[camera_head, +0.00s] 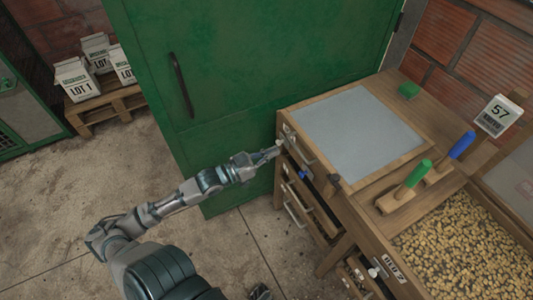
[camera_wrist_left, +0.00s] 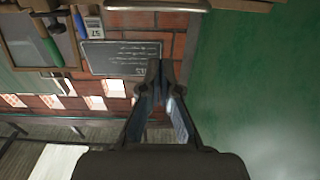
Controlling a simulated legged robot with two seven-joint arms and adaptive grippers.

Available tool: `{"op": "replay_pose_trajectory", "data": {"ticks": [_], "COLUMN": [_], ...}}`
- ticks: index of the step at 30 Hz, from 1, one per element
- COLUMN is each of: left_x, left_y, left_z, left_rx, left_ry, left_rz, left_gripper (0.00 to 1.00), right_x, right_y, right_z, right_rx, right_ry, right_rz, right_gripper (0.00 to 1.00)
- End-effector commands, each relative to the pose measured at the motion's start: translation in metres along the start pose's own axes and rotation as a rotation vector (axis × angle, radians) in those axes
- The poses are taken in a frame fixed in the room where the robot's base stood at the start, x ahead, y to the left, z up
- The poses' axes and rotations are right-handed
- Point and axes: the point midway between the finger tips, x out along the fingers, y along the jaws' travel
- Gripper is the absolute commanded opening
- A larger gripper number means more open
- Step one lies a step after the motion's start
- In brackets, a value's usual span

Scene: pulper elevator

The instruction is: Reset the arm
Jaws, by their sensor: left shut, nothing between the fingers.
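My left arm reaches in from the lower left in the head view. Its gripper (camera_head: 268,154) is at the left edge of the wooden workbench (camera_head: 345,178), close to the upper drawer front. Whether it touches the bench cannot be told. In the left wrist view the left gripper (camera_wrist_left: 160,70) has its fingertips together with nothing between them.
A green cabinet (camera_head: 240,70) with a dark handle stands behind the gripper. The bench carries a grey panel (camera_head: 355,125), green and blue handled tools, and a bin of beans (camera_head: 455,245). Cartons (camera_head: 77,80) sit on a pallet at left. Floor at lower left is clear.

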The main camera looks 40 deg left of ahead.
Motion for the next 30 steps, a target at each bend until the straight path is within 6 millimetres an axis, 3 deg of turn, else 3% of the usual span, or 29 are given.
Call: {"op": "replay_pose_trajectory", "data": {"ticks": [5, 14, 17, 20, 23, 24, 26, 30], "left_x": [-0.011, -0.013, -0.016, -0.026, -0.049, -0.061, -0.081, -0.133], "left_y": [0.001, 0.000, -0.008, -0.024, -0.035, -0.034, -0.026, 0.019], "left_z": [0.000, 0.001, 0.015, 0.056, 0.124, 0.156, 0.203, 0.300], "left_rx": [0.001, 0.001, -0.001, -0.006, -0.020, -0.030, -0.045, -0.078], "left_ry": [-0.001, -0.002, -0.036, -0.141, -0.315, -0.396, -0.522, -0.815], "left_rz": [0.001, -0.001, -0.031, -0.104, -0.193, -0.224, -0.260, -0.291], "left_gripper": [0.00, 0.00, 0.00, 0.00, 0.00, 0.00, 0.00, 0.00], "right_x": [-0.002, -0.002, 0.002, 0.013, 0.030, 0.036, 0.044, 0.057], "right_y": [0.002, 0.001, 0.002, 0.002, 0.004, 0.004, 0.005, 0.008], "right_z": [0.006, 0.008, 0.013, 0.027, 0.053, 0.066, 0.086, 0.134], "right_rx": [0.001, 0.001, 0.000, -0.002, -0.003, -0.004, -0.004, -0.004], "right_ry": [-0.035, -0.045, -0.061, -0.106, -0.178, -0.211, -0.259, -0.371], "right_rz": [0.002, 0.002, 0.003, 0.006, 0.009, 0.010, 0.012, 0.016], "right_gripper": [0.52, 0.52, 0.52, 0.52, 0.52, 0.52, 0.52, 0.52]}}
